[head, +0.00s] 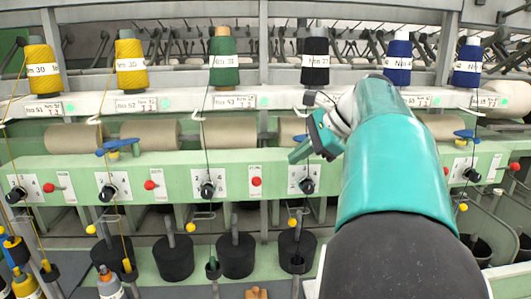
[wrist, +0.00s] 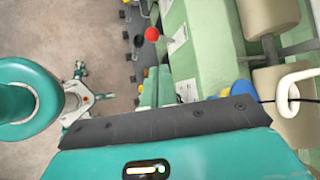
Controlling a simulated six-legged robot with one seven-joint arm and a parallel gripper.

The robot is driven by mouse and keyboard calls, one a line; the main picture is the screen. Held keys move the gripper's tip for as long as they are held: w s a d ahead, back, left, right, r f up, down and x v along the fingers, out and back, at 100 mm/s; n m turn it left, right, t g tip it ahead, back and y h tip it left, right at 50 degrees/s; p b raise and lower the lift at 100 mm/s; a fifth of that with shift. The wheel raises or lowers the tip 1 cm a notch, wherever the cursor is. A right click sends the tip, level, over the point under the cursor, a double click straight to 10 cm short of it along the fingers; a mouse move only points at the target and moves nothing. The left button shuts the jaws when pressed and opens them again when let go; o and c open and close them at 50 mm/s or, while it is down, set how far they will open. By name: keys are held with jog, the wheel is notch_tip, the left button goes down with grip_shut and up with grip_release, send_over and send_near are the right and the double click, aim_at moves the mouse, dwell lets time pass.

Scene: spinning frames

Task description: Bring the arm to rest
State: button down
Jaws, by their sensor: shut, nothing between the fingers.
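My arm reaches up from the bottom right of the head view, its large teal link covering part of the spinning frame (head: 130,185). My gripper (head: 314,140) is at the end of the arm, in front of the frame's green rail, below the black yarn cone (head: 315,62). It is shut and holds nothing. Whether it touches the rail cannot be told.
Yellow, green and blue yarn cones (head: 224,62) stand along the top shelf. The rail carries black knobs and red buttons (head: 256,182), with beige rollers (head: 150,135) behind. Dark cylinders (head: 173,258) stand below. Bare floor (wrist: 60,35) shows left in the wrist view.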

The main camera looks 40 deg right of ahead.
jog(key=shift+d, duration=0.1)
jog(key=shift+w, duration=0.1)
jog(key=a+f+n+g, duration=0.2)
jog(key=a+f+n, duration=0.2)
jog(key=a, duration=0.6)
jog(key=s+a+f+n+h, duration=0.2)
jog(key=s+a+f+n, duration=0.3)
jog(key=a+f+n, duration=0.3)
jog(key=s+a+f+n+h, duration=0.2)
jog(key=s+a+f+n, duration=0.3)
jog(key=a+f+n, duration=0.3)
jog(key=a+n, duration=0.3)
jog(key=a, duration=0.2)
jog(key=shift+s+f, duration=0.25)
jog(key=shift+f, duration=0.05)
